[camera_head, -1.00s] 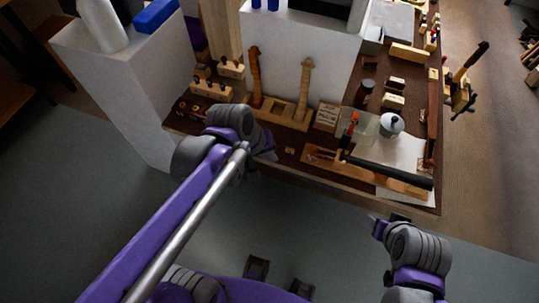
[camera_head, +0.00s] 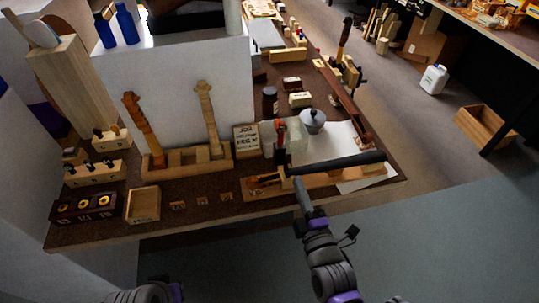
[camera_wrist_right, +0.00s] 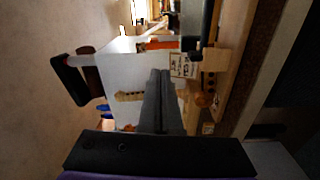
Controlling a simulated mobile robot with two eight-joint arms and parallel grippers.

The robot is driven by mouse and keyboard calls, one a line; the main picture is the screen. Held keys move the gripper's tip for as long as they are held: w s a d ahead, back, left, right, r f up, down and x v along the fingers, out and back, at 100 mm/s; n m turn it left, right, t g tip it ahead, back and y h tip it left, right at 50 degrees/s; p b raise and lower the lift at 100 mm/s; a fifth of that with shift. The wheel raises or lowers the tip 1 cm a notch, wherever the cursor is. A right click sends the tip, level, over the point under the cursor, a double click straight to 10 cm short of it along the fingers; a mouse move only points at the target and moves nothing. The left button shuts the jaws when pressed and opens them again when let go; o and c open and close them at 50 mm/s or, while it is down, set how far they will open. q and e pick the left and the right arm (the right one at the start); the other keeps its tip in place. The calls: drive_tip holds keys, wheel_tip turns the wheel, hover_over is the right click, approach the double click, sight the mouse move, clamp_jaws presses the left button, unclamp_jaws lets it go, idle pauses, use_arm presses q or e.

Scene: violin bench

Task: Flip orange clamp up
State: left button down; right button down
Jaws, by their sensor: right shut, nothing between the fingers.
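The orange clamp (camera_head: 281,129) stands at the front of the bench in the head view, its orange handle pointing up above a dark lower part. It is by a wooden fixture (camera_head: 262,182) and a long black bar (camera_head: 340,162). My right gripper (camera_head: 298,184) is shut and empty, just in front of the fixture and below the clamp; I cannot tell whether it touches. In the right wrist view, its closed fingers (camera_wrist_right: 161,75) point toward an orange piece (camera_wrist_right: 160,44), probably the clamp handle. Only a part of my left arm shows at the bottom left.
A metal pot (camera_head: 312,121) stands on white paper (camera_head: 330,142) behind the black bar. Violin necks sit in a wooden rack (camera_head: 187,162) to the left. A small open box (camera_head: 143,205) lies at the front left. Open floor lies in front of the bench.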

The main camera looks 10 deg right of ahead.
drive_tip(key=n+t, duration=0.1)
drive_tip(key=b, duration=0.2)
approach(282, 132)
drive_tip(key=w, duration=0.5)
drive_tip(key=w+f, duration=0.1)
drive_tip(key=w, duration=0.2)
drive_tip(key=shift+a+f, duration=0.1)
use_arm(q)
drive_tip(key=f, duration=0.3)
drive_tip(key=shift+a, duration=0.35)
